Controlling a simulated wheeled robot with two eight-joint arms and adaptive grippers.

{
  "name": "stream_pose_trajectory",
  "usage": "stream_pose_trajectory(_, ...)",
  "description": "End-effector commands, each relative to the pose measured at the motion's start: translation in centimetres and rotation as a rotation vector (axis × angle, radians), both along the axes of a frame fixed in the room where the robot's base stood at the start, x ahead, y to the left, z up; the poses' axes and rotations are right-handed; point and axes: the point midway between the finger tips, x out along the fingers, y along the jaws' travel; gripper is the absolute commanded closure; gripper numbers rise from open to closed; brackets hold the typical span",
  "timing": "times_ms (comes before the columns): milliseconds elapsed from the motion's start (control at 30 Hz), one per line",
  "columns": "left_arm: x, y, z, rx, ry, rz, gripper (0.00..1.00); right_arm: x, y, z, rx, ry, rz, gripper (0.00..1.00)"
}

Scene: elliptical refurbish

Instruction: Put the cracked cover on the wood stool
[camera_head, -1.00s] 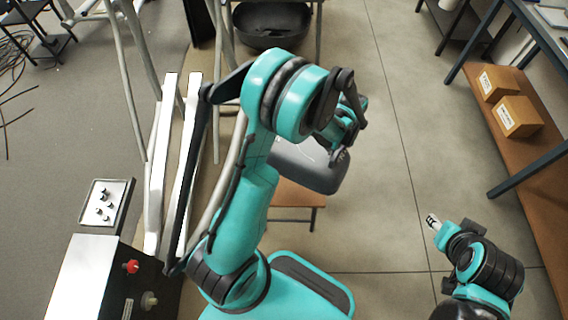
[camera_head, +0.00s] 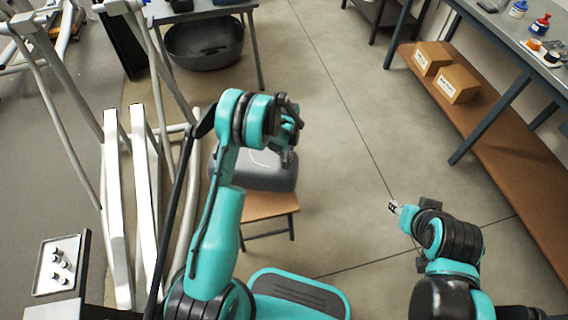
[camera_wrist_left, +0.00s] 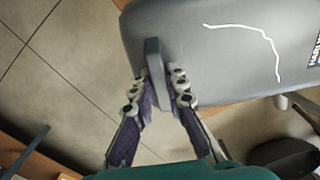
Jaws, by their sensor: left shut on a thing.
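The cracked cover (camera_head: 262,172) is a grey rounded shell with a pale crack line. It also fills the top of the left wrist view (camera_wrist_left: 215,50), where the white crack shows clearly. My left gripper (camera_wrist_left: 160,85) is shut on an upright tab of the cover. In the head view my left gripper (camera_head: 290,150) is mostly hidden behind my arm. The wood stool (camera_head: 268,207) has a brown seat and dark legs. The cover is above the stool's far part in the head view; whether they touch cannot be told. My right gripper (camera_head: 393,207) is over bare floor, its finger gap unclear.
White and grey exercise machine rails (camera_head: 148,200) stand close on the left, with a tray of small parts (camera_head: 58,262) at lower left. A black basin (camera_head: 205,45) is at the back. A workbench with cardboard boxes (camera_head: 455,83) lines the right. The middle floor is clear.

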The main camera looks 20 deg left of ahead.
Motion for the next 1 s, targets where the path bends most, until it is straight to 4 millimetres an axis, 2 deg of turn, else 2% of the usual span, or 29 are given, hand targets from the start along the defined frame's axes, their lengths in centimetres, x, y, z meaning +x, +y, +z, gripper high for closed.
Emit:
stream_pose_trajectory(167, 0.4, 0.6, -0.7, 0.001, 0.000, -0.001, 1.00, 0.0, 0.0, -0.4, 0.000, 0.000, 0.000, 0.60)
stream_pose_trajectory(433, 0.4, 0.6, -4.3, 0.001, 0.000, -0.001, 1.00, 0.0, 0.0, -2.4, 0.000, 0.000, 0.000, 0.60)
stream_pose_trajectory(800, 0.3, 0.6, -4.5, 0.001, 0.000, -0.001, 1.00, 0.0, 0.0, -2.2, 0.000, 0.000, 0.000, 0.60)
stream_pose_trajectory(833, 0.3, 0.6, -4.6, 0.000, 0.000, -0.001, 0.82, 0.0, 0.0, -2.2, 0.000, 0.000, 0.000, 0.60)
stream_pose_trajectory(900, 0.3, 0.6, -4.6, 0.000, 0.000, -0.001, 0.66, 0.0, 0.0, -2.2, 0.000, 0.000, 0.000, 0.60)
stream_pose_trajectory(1000, 0.3, 0.6, -4.6, 0.000, 0.000, -0.001, 0.66, 0.0, 0.0, -2.2, 0.000, 0.000, 0.000, 0.60)
